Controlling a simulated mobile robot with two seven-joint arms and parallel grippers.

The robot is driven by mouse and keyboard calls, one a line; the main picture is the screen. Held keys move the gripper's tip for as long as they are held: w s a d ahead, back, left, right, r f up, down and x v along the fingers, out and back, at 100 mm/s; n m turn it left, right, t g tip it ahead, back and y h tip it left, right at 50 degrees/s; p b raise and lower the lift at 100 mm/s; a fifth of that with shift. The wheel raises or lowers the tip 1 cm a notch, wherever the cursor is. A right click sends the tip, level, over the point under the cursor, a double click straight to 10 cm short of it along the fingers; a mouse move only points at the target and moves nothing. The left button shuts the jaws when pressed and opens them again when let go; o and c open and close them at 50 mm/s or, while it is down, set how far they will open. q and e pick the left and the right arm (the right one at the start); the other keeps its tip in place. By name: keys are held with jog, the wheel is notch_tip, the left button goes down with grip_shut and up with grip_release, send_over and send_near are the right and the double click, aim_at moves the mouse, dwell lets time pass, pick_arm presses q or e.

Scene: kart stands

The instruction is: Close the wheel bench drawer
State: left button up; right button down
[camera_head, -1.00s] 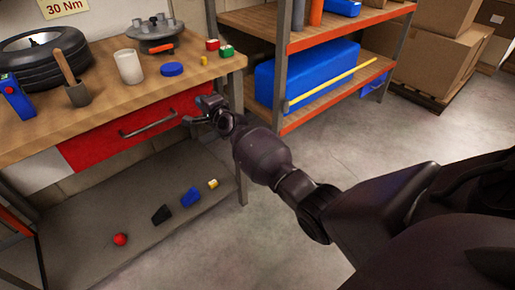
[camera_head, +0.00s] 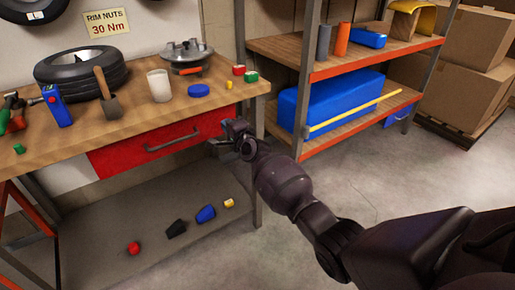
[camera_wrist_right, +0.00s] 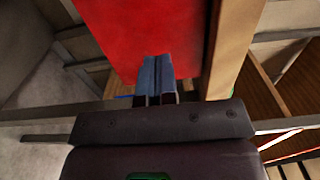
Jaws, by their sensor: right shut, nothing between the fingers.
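The wheel bench (camera_head: 130,119) has a wooden top. Its red drawer front (camera_head: 117,158) sits directly under the top's front edge in the head view. A dark bar handle (camera_head: 174,138) crosses its middle. Any small gap behind the front is hard to judge. My right gripper (camera_head: 228,128) is shut and empty at the right end of the drawer front, right of the handle. In the right wrist view the shut fingers (camera_wrist_right: 157,97) overlap the red front (camera_wrist_right: 140,30); contact cannot be told. My left gripper is not in view.
Small items, including a red ball (camera_head: 133,248), lie on the lower shelf. A shelf rack (camera_head: 352,62) stands right of the bench. Open floor (camera_head: 370,180) lies in front of the rack.

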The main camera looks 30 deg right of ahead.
pick_arm(q)
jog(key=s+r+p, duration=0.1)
jog(key=p, duration=0.2)
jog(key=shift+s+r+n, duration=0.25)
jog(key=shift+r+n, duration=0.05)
pick_arm(e)
jog(key=s, duration=1.1)
jog(key=shift+s+d+f, duration=0.25)
